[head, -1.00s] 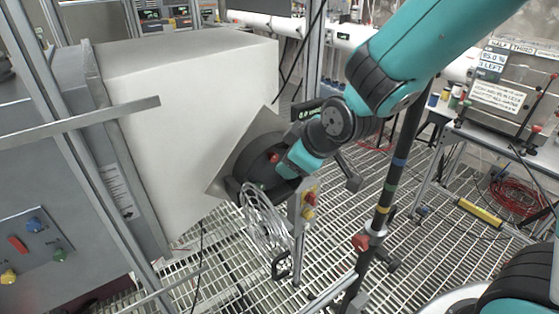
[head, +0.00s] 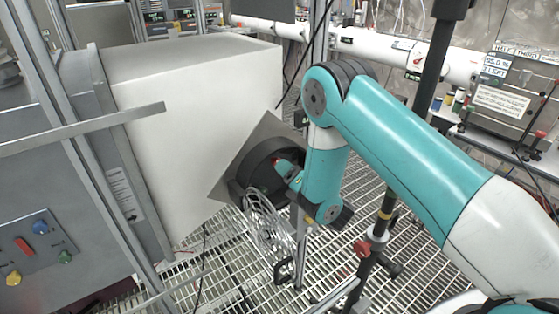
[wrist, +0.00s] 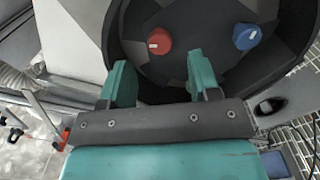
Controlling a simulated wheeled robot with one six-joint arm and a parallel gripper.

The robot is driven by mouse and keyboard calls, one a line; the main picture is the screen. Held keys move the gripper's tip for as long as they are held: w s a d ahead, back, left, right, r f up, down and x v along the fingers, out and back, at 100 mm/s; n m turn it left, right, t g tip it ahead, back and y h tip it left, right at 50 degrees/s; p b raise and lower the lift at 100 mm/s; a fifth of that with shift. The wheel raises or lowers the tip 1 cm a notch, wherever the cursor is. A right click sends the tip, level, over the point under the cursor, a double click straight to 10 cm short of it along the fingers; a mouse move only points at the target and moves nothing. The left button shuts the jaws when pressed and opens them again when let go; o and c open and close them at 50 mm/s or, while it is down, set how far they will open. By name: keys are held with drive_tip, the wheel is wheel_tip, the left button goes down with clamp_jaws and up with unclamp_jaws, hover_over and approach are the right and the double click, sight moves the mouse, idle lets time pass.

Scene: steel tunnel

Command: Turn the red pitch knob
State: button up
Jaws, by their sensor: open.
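The red pitch knob (wrist: 159,41) with a white mark sits on a dark round panel, upper middle in the wrist view. In the head view a bit of the red knob (head: 278,161) shows at my gripper's end. My gripper (wrist: 160,82) has its two teal fingers apart, with nothing between them. In the wrist view the knob appears just beyond the fingertips, between their lines; I cannot tell if they touch it. In the head view my gripper (head: 284,168) reaches into the dark round housing (head: 258,165). A blue knob (wrist: 247,36) is to the right of the red one.
A large white box (head: 200,110) stands left of the housing. Looped cables (head: 268,225) hang below it. A dark vertical pole (head: 408,110) stands to the right. A panel with coloured buttons (head: 38,252) is at lower left. The floor is metal grating.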

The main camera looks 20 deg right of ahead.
sight(276, 162)
drive_tip(key=shift+p+x, duration=2.1)
drive_tip(key=shift+p, duration=0.05)
drive_tip(key=shift+c, duration=0.2)
drive_tip(key=c, duration=0.9)
